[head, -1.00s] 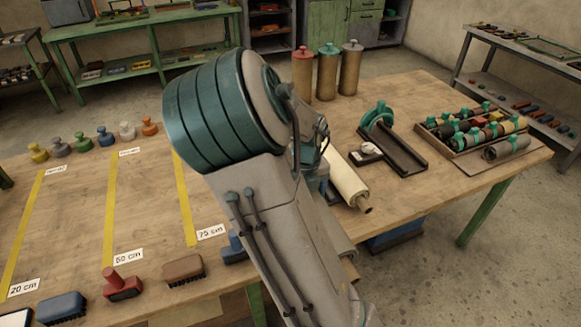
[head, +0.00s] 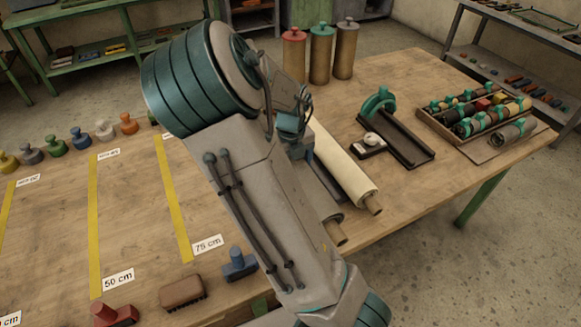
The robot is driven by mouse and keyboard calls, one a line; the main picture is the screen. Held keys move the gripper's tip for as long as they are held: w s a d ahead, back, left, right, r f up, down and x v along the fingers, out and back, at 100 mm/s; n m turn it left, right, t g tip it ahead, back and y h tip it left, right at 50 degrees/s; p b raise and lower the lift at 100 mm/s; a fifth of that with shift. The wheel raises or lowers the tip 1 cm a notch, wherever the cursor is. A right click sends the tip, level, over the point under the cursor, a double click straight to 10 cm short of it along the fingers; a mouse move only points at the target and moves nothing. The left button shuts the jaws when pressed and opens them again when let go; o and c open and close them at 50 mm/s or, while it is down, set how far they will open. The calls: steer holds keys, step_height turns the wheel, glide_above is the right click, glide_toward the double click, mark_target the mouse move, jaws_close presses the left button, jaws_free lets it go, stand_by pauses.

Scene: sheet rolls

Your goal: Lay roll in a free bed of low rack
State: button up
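A cream roll (head: 345,165) lies lengthwise on the table, right of my arm, its brown core end toward the front edge. A second, greyer roll end (head: 333,229) shows beside it, mostly hidden by my arm. A dark strip (head: 328,183) shows between them; I cannot tell whether it belongs to the low rack. What looks like the body of my gripper (head: 297,146) shows just left of the cream roll. Its fingers are hidden behind my arm, so neither its opening nor any hold shows.
A dark trough (head: 407,141) with a teal arch stands right of the cream roll. A wooden tray (head: 430,128) of rolls with teal clips and a loose dark roll (head: 509,131) lie farther right. Three capped cylinders (head: 320,55) stand behind. Yellow-marked table lies left.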

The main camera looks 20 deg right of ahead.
steer(key=shift+w+d+f+p, duration=0.2)
steer(key=shift+w+d+f, duration=0.75)
steer(key=shift+w+f, duration=0.45)
steer(key=shift+w+d+f+p, duration=0.25)
steer(key=shift+w+d+f, duration=0.85)
steer(key=shift+f, duration=0.65)
steer(key=shift+w+d+f+p, duration=0.2)
steer(key=shift+w+d+f, duration=0.65)
steer(key=shift+w+f, duration=0.6)
steer(key=shift+s+f, duration=0.1)
steer(key=shift+f, duration=0.35)
steer(key=o, duration=2)
steer(key=shift+s, duration=0.15)
